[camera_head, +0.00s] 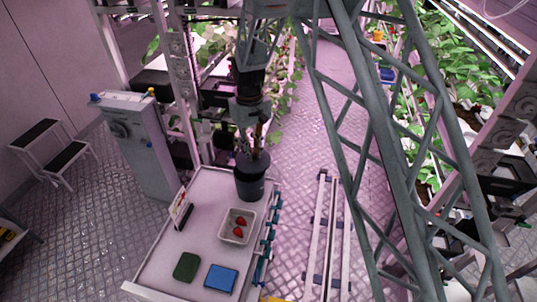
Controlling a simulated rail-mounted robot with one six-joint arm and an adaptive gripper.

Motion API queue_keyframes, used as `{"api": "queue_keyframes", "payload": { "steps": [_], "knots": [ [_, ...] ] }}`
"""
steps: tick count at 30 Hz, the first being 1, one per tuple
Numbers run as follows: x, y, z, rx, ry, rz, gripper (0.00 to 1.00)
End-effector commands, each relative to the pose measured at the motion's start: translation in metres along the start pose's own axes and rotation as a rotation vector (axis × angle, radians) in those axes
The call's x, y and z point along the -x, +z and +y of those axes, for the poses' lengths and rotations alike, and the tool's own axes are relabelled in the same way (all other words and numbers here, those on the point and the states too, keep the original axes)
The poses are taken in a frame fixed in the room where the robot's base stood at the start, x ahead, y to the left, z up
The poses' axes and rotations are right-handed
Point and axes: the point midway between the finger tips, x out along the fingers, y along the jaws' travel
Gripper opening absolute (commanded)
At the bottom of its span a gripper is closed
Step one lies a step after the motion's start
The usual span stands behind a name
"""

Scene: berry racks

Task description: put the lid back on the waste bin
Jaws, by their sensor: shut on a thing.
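The waste bin (250,185) is a dark, upright round bucket at the back right of the white trolley top. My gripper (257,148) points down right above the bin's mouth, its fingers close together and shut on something. What they hold looks like the dark lid (252,160), at the level of the bin's rim. Lid and bin are almost the same dark colour, so I cannot tell whether the lid rests on the rim or hangs slightly above it.
On the trolley top (207,205) stand a white punnet (226,230) with red strawberries, a small sign (180,210), a green block (187,267) and a blue block (221,279). A grey cabinet (140,145) stands to the left. Floor rails (327,240) run to the right.

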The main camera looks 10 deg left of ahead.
Motion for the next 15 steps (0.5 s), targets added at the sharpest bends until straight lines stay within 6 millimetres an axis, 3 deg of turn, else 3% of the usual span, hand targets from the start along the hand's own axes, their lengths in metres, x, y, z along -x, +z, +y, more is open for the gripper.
{"api": "queue_keyframes", "payload": {
  "steps": [6,15],
  "knots": [
    [0.008,-0.008,-0.015,0.027,0.000,-0.001,0.00],
    [0.008,-0.008,-0.016,0.029,0.000,0.000,0.00]
  ]
}}
